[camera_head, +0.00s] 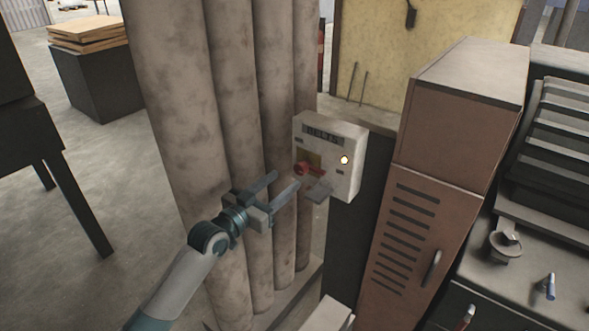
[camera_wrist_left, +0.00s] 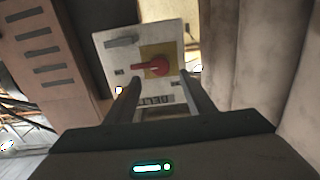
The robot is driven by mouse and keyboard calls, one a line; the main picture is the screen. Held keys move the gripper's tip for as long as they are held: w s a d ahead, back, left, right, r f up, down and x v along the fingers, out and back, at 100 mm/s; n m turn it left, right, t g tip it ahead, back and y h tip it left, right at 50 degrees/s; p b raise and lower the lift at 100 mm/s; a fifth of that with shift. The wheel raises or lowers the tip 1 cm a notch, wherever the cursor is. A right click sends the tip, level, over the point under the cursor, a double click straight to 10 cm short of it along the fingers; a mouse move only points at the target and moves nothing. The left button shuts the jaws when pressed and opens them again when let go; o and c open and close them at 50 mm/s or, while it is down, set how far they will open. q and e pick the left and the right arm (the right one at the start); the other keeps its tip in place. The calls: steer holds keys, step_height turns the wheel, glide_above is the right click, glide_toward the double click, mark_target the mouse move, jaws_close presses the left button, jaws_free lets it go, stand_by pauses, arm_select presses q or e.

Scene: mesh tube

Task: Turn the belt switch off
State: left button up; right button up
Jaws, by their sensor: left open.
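The belt switch box (camera_head: 350,140) is a pale box on a dark post in the head view. It carries a red rotary handle (camera_head: 303,168) on a yellow plate and a small lit lamp (camera_head: 344,160). My left gripper (camera_head: 287,183) is open and empty in front of the box, its fingers pointing at the handle's side. In the left wrist view the box (camera_wrist_left: 122,52) appears beyond the fingers, with the red handle (camera_wrist_left: 152,69) lying roughly sideways between and beyond the fingertips. I see no clear contact. My right gripper is not in view.
Thick mottled pipes (camera_head: 190,120) stand close to the left of the box. A brown locker (camera_head: 420,220) stands to its right, beside a workbench (camera_head: 490,250) with small items. Open concrete floor (camera_head: 60,230) lies to the left.

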mark_target(298, 170)
arm_select(q)
steer(key=shift+p+x, duration=0.55)
steer(key=shift+x, duration=2.65)
steer(key=c, duration=1.1)
